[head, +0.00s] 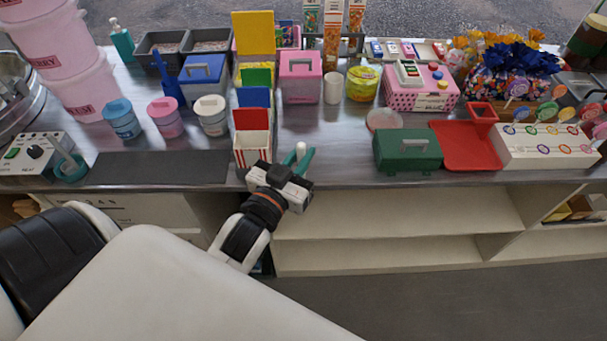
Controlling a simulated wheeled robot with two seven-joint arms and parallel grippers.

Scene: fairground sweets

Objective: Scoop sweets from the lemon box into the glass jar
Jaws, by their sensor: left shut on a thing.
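My left gripper (299,168) is at the counter's front edge, just right of a red-and-white striped box. It is shut on a small pale thing (301,149), mostly hidden by the gripper; I cannot tell whether it is a scoop handle. A box with a raised yellow panel (253,33) stands at the back of a row with green, blue and red panels; I cannot tell if it is the lemon box. Which one is the glass jar is unclear. My right gripper is not in view.
A blue scoop (167,80) leans by the grey bins. Small lidded tubs (166,117) stand at left. A pink box (300,85) and a white cup (333,88) stand behind my gripper. A green box (407,152) and red tray (465,147) are to the right. A dark mat (160,167) lies clear.

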